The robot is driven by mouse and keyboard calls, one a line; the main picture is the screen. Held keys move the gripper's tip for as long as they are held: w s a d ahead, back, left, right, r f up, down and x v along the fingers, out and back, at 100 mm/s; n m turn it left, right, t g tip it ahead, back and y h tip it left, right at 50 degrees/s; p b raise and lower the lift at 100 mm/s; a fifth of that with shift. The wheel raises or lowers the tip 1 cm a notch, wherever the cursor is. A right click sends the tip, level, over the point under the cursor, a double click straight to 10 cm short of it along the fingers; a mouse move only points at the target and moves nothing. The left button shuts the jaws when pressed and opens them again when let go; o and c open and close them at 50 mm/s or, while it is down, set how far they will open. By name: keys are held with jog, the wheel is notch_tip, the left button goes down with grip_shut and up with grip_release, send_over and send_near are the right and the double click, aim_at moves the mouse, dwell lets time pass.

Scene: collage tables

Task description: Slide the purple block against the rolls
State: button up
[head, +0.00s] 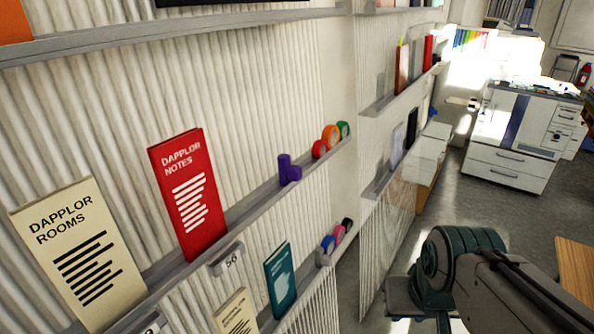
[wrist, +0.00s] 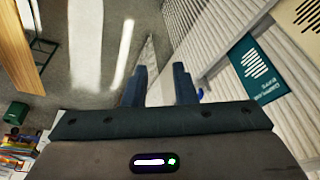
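The purple block (head: 289,170), an L-like shape, sits on the middle wall ledge (head: 255,202) in the head view. The rolls stand farther right on the same ledge: a red roll (head: 319,150), an orange roll (head: 331,136) and a green roll (head: 343,129). A gap of bare ledge lies between the block and the red roll. My gripper (wrist: 160,88) is open and empty in the wrist view, pointing down past the wall. In the head view my arm is at lower right, away from the ledge. The block is not recognizable in the wrist view.
A red booklet (head: 188,195) and a cream booklet (head: 78,255) lean left of the block. A lower ledge holds a teal booklet (head: 279,280), also in the wrist view (wrist: 257,70), and blue (head: 328,243), pink and black rolls. A wooden table (head: 577,275) stands right. Floor between is open.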

aim_at(300, 174)
jog(key=shift+o, duration=1.2)
jog(key=w+d+r+t+h, duration=0.2)
jog(key=w+d+t, duration=0.2)
jog(key=w, duration=0.5)
jog(key=shift+w+d+r+b, duration=0.15)
jog(key=shift+w+r+b, duration=0.25)
jog(key=w+a+r+n+t+y+b, duration=0.1)
jog(key=w+a+r+n+t+y, duration=0.1)
jog(key=w+r+t, duration=0.3)
jog(key=w+a+r+n+t+y, duration=0.1)
jog(key=w+r+n+t+y, duration=0.15)
jog(key=w, duration=0.45)
jog(key=s+a+n+g+y+b, duration=0.2)
jog(key=s+a+n+g+y, duration=0.35)
jog(key=a+n+y, duration=0.55)
jog(key=w+a+m+p, duration=0.1)
jog(key=w+a, duration=0.1)
jog(key=a, duration=0.1)
jog(key=w+a+m+y, duration=0.1)
jog(key=w+a, duration=0.2)
jog(key=a, duration=0.1)
jog(key=w+a+m+y+p, duration=0.1)
jog(key=w+a, duration=0.1)
jog(key=a, duration=0.2)
jog(key=shift+w+r+g+p, duration=0.15)
jog(key=shift+w+g+p, duration=0.15)
jog(key=shift+g, duration=0.1)
jog(key=shift+c, duration=0.3)
